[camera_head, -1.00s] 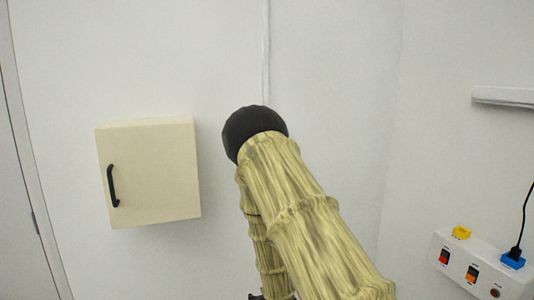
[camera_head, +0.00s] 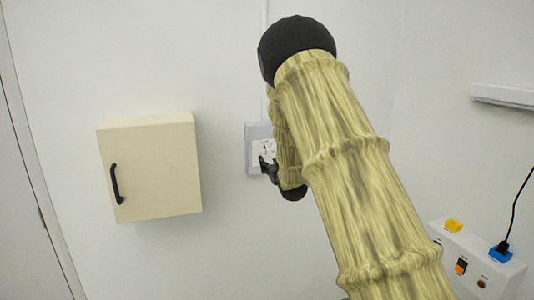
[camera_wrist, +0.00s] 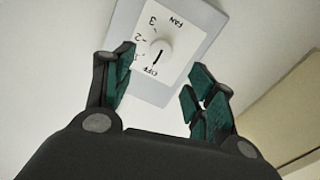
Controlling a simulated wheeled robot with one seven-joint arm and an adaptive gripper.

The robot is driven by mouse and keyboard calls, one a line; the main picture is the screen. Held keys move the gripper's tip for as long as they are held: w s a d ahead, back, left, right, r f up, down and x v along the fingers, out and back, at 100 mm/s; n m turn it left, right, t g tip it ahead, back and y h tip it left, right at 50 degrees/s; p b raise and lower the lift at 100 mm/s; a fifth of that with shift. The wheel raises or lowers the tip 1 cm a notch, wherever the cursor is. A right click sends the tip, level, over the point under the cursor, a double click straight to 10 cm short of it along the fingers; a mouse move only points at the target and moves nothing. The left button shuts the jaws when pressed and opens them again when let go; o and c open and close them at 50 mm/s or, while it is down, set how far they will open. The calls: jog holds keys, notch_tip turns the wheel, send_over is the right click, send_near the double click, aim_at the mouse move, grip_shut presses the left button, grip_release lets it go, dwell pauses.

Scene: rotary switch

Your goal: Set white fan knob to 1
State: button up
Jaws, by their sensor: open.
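The white fan knob (camera_wrist: 158,52) sits on a white-faced plate with a grey border (camera_wrist: 190,20), mounted on the wall. In the wrist view the plate looks turned nearly upside down, with FAN, 3, 2, 1 and OFF printed around the knob. The dark line on the knob seems to point towards OFF. The plate also shows in the head view (camera_head: 252,135), partly hidden by my arm. My gripper (camera_wrist: 163,72) is open and empty, its green-padded fingers spread to either side below the knob in the picture. It appears near the plate in the head view (camera_head: 268,168).
A cream cabinet (camera_head: 155,170) with a black handle (camera_head: 116,184) hangs on the wall left of the plate. A white panel with coloured switches and a blue plug (camera_head: 500,256) stands at the lower right. A white ledge (camera_head: 503,96) is above it.

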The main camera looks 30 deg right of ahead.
aim_at(266, 154)
jog(key=shift+p+x, duration=1.35)
jog(key=shift+x, duration=2.45)
jog(key=c, duration=1)
